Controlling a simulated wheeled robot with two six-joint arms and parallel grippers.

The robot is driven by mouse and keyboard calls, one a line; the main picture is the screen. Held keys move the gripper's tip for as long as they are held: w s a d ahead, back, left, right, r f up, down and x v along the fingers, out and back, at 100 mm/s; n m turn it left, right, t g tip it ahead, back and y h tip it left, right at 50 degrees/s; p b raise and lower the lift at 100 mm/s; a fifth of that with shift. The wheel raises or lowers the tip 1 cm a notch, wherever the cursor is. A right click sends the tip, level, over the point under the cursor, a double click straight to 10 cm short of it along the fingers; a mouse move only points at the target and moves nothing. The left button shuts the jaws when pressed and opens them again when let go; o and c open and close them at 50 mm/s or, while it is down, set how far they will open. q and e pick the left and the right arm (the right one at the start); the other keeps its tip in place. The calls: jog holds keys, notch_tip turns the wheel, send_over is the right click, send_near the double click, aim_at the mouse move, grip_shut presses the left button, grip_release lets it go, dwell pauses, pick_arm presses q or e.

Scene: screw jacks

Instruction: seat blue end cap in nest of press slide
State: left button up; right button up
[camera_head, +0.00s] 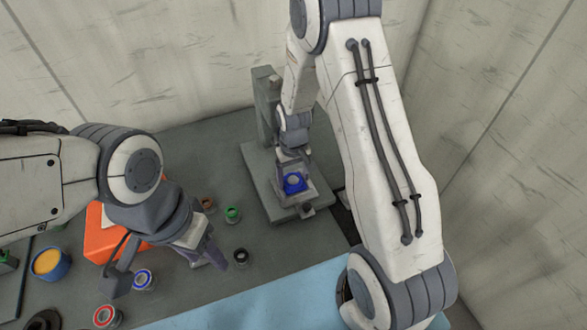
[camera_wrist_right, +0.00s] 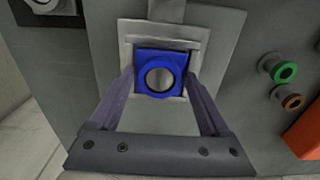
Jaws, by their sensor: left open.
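The blue end cap (camera_head: 294,182) is a square blue piece with a round opening, at the press slide (camera_head: 309,190). In the right wrist view, the cap (camera_wrist_right: 160,57) lies within the pale square frame of the slide's nest (camera_wrist_right: 201,56). I cannot tell if it is fully down. My right gripper (camera_wrist_right: 160,78) has one finger on each side of the cap, its tips close to the cap's edges; whether they touch it is unclear. In the head view, the right gripper (camera_head: 294,160) is over the slide. My left gripper (camera_head: 213,258) is open and empty above the bench.
The grey press (camera_head: 265,108) stands behind the slide. Green (camera_head: 232,213), black (camera_head: 241,256), blue-ringed (camera_head: 142,278) and red-ringed (camera_head: 106,316) parts stand near the left gripper. An orange box (camera_head: 100,232) is partly behind my left arm. A light-blue strip (camera_head: 270,305) lies in front.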

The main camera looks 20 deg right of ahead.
aim_at(294, 182)
notch_tip(294, 182, up, 12)
jog(key=b, duration=0.2)
jog(key=s+a+r+n, duration=0.3)
jog(key=s+a+r, duration=0.2)
jog(key=s+a, duration=0.5)
jog(key=s+a+r+n+y, duration=0.1)
jog(key=s+a+n, duration=0.2)
jog(key=s, duration=1.1)
jog(key=shift+a+r+n, duration=0.3)
jog(key=shift+a+n, duration=0.1)
jog(key=shift+a, duration=0.15)
jog(key=shift+f, duration=0.15)
